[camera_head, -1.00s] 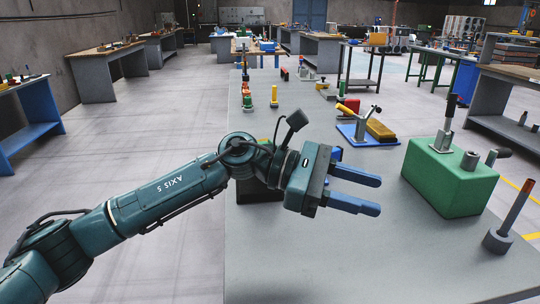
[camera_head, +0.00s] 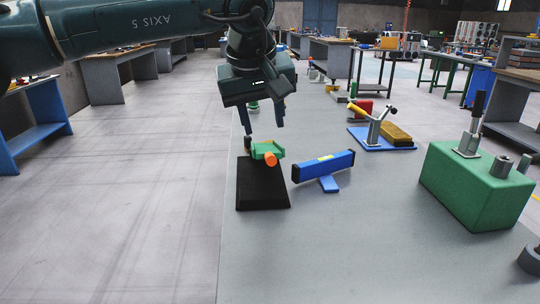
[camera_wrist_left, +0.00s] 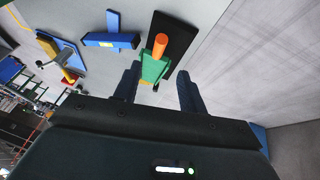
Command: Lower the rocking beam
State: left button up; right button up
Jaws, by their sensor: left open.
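A black sloped base (camera_head: 262,190) stands on the grey bench and carries a small green piece (camera_head: 273,146) with an orange cylinder (camera_head: 270,159). Right of it is a blue bar (camera_head: 325,166) with black ends and a yellow patch, on a blue foot (camera_head: 329,184). I cannot tell for sure which of these is the rocking beam. My left gripper (camera_head: 264,130) is open, fingers down, just above or behind the green piece. In the left wrist view the green piece (camera_wrist_left: 153,68) lies between the finger lines, with the orange cylinder (camera_wrist_left: 160,45) farther out. Contact is unclear.
A large green block (camera_head: 470,195) with a lever stands at the right of the bench. A blue plate (camera_head: 365,141) with a forked grey post and a yellow block (camera_head: 398,134) lie farther back. The front of the bench top (camera_head: 350,255) is clear.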

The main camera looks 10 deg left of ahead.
aim_at(270, 154)
pick_arm(q)
jog(key=x, duration=1)
jog(key=shift+d+f+b, duration=0.1)
jog(key=shift+f+b, duration=0.1)
jog(key=shift+b, duration=0.1)
grip_shut()
